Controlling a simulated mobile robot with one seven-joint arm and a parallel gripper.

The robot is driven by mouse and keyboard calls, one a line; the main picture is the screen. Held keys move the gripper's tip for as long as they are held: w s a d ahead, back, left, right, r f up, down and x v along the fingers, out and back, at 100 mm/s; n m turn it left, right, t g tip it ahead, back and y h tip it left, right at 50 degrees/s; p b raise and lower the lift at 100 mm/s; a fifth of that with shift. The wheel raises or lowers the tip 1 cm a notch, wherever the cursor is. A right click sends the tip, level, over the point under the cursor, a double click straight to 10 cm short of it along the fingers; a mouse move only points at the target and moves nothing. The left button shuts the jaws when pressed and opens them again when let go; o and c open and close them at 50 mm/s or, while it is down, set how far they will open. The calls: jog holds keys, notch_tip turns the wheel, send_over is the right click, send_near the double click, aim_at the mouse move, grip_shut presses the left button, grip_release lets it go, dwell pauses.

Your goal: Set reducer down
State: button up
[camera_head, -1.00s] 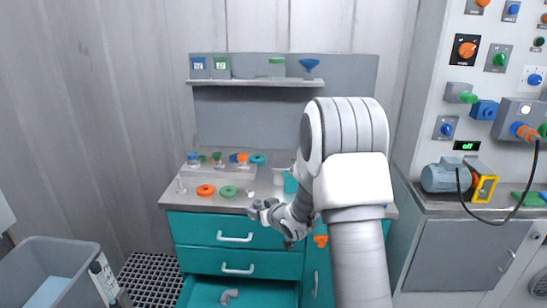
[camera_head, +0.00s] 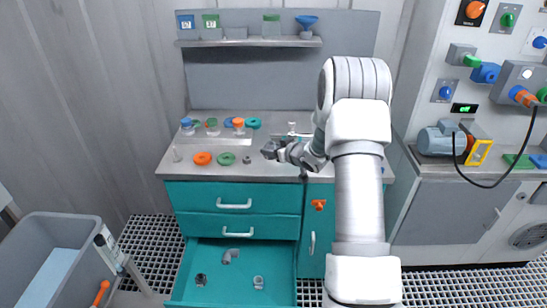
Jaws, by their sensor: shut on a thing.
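My gripper (camera_head: 270,150) is above the grey countertop (camera_head: 215,171), on the left end of my arm, pointing left. It is shut on a small grey piece at its fingertips, which I take to be the reducer. The piece is too small and too close in colour to the gripper to make out its shape. I cannot tell whether it touches the countertop. My arm hides the countertop's right part.
An orange ring (camera_head: 202,158), a green ring (camera_head: 226,158) and a small grey part (camera_head: 246,160) lie left of my gripper. Several coloured-topped vessels stand behind. The open teal drawer (camera_head: 232,293) below holds a grey elbow (camera_head: 230,256) and other fittings.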

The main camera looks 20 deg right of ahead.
jog(key=shift+f, duration=1.65)
jog(key=shift+f+b, duration=0.25)
jog(key=shift+b, duration=0.1)
jog(key=o, duration=1.1)
jog(key=shift+r, duration=0.1)
